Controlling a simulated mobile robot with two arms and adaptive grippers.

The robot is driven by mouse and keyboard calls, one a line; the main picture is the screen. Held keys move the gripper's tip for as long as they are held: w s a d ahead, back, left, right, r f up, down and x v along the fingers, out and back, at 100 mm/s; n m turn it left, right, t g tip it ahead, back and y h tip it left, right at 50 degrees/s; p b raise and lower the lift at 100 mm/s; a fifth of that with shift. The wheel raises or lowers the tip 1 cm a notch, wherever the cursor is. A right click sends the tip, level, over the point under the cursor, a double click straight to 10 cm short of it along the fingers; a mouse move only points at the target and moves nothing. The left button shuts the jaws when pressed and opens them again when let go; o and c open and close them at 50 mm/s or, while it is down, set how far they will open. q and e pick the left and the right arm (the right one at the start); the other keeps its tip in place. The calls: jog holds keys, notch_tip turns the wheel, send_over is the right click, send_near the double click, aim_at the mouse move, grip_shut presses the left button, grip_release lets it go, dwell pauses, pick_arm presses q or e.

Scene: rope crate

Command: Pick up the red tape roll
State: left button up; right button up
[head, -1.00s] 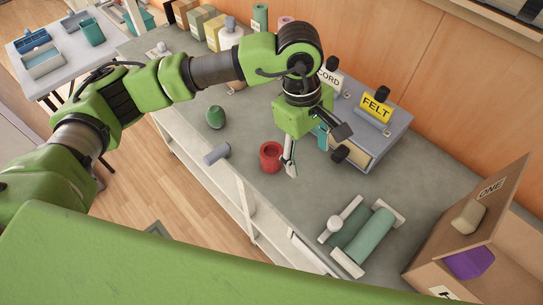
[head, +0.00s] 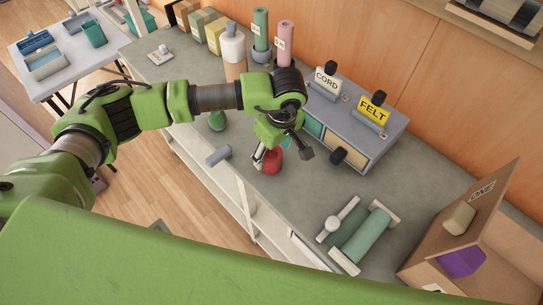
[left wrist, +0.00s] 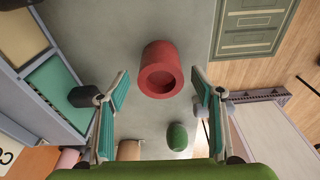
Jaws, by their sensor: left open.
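The red tape roll (head: 272,161) stands on the grey bench top in the head view, partly hidden behind my left gripper. In the left wrist view the red tape roll (left wrist: 161,70) lies ahead, between and beyond the open fingers, with its round recess visible. My left gripper (head: 281,158) is open and empty, over and close beside the roll in the head view. In the left wrist view its two fingers (left wrist: 161,85) are spread wide on either side of the roll's line. I see no contact with the roll. My right gripper is not in view.
A grey drawer unit (head: 390,137) with CORD and FELT signs stands right of the gripper. A green object (head: 217,121) and a grey cylinder (head: 218,156) are left of the roll. A green roll on a stand (head: 365,236) and a cardboard box (head: 490,215) are at right.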

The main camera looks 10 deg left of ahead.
aim_at(272, 154)
pick_arm(q)
jog(key=shift+w+a+f+p, duration=0.15)
jog(key=shift+f+p, duration=0.1)
jog(key=shift+f, duration=0.7)
jog(key=shift+s+a+f+p, duration=0.1)
jog(key=shift+f+p, duration=0.15)
jog(key=shift+f, duration=0.7)
jog(key=c, duration=1.4)
jog(key=shift+c, duration=0.2)
jog(key=shift+r, duration=0.1)
